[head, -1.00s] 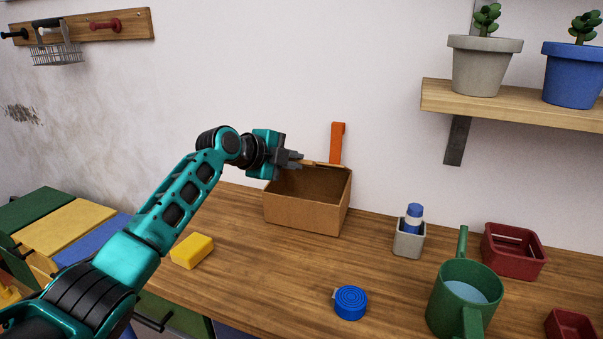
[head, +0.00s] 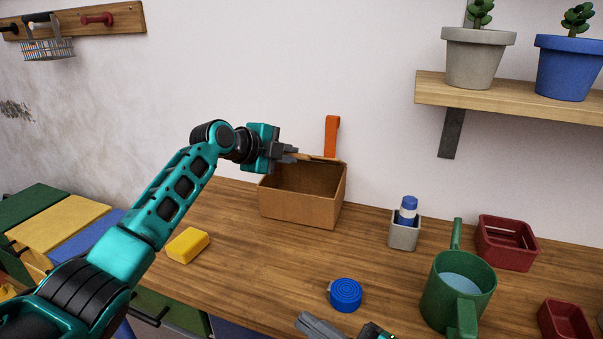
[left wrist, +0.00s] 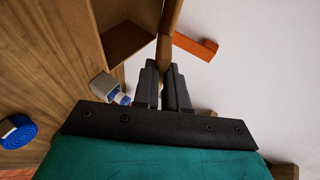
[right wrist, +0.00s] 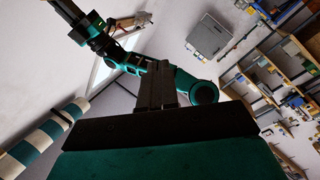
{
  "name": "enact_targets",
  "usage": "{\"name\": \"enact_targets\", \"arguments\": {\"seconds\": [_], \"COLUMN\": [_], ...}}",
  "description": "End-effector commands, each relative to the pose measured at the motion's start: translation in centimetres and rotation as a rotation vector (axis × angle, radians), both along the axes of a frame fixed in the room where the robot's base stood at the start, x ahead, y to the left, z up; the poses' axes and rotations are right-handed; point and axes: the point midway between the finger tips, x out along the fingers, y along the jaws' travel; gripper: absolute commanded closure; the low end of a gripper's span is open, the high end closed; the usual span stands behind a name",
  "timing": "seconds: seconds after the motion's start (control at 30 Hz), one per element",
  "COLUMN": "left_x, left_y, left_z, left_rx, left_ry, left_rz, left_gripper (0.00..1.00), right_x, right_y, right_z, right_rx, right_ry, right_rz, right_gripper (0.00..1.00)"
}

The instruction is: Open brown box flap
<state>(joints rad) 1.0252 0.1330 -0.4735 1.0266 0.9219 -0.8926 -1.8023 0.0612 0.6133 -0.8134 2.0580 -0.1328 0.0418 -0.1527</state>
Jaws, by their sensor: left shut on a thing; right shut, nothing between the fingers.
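The brown box (head: 298,208) stands on the wooden table near the wall, with its top open and its inside showing. Its flap (head: 316,159) stands up at the back edge. My left gripper (head: 292,155) is above the box's back left and shut on the flap. In the left wrist view the flap (left wrist: 171,20) runs between the fingers (left wrist: 165,85), and part of the box (left wrist: 128,30) shows beside it. My right gripper (head: 308,325) is low at the front edge of the head view. In the right wrist view its fingers (right wrist: 156,75) are together and empty.
An orange piece (head: 331,137) stands behind the box. A yellow block (head: 188,245), blue tape roll (head: 345,294), grey holder (head: 404,233), green watering can (head: 440,305) and red crate (head: 507,243) stand on the table. The wood right before the box is clear.

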Motion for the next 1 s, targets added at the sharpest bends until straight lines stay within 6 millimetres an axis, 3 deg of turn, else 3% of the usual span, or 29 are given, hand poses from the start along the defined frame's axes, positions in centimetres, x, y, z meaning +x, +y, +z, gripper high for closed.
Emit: {"name": "enact_targets", "arguments": {"seconds": [0.03, 0.17, 0.3, 0.4, 0.53, 0.6, 0.67, 0.83, 1.0], "left_x": [0.0, 0.0, 0.0, 0.0, 0.0, 0.0, 0.0, 0.0, 0.0], "left_y": [0.0, 0.0, 0.0, 0.0, 0.0, 0.0, 0.0, 0.0, 0.0], "left_z": [0.2, 0.2, 0.2, 0.2, 0.2, 0.2, 0.2, 0.2, 0.2], "left_rx": [-0.002, -0.002, -0.002, -0.002, -0.002, -0.002, -0.002, -0.002, -0.002], "left_ry": [-0.005, -0.005, -0.005, -0.005, -0.005, -0.005, -0.005, -0.005, -0.005], "left_rz": [0.000, 0.000, 0.000, 0.000, 0.000, 0.000, 0.000, 0.000, 0.000], "left_gripper": [1.00, 1.00, 1.00, 1.00, 1.00, 1.00, 1.00, 1.00, 1.00], "right_x": [2.7, 9.3, 16.3, 20.5, 24.6, 25.8, 25.9, 23.6, 20.9], "right_y": [0.5, 1.0, 1.2, 1.3, 1.9, 2.7, 3.6, 5.4, 6.1], "right_z": [0.5, 1.4, 4.0, 6.8, 11.0, 11.9, 10.7, 5.0, 2.4], "right_rx": [-0.071, -0.283, -0.532, -0.714, -0.962, -1.148, -1.337, -1.855, -2.205], "right_ry": [-0.096, -0.296, -0.483, -0.590, -0.690, -0.727, -0.749, -0.822, -0.897], "right_rz": [-0.058, -0.232, -0.443, -0.595, -0.780, -0.857, -0.887, -0.897, -0.925], "right_gripper": [1.00, 1.00, 1.00, 1.00, 1.00, 1.00, 1.00, 1.00, 1.00]}}
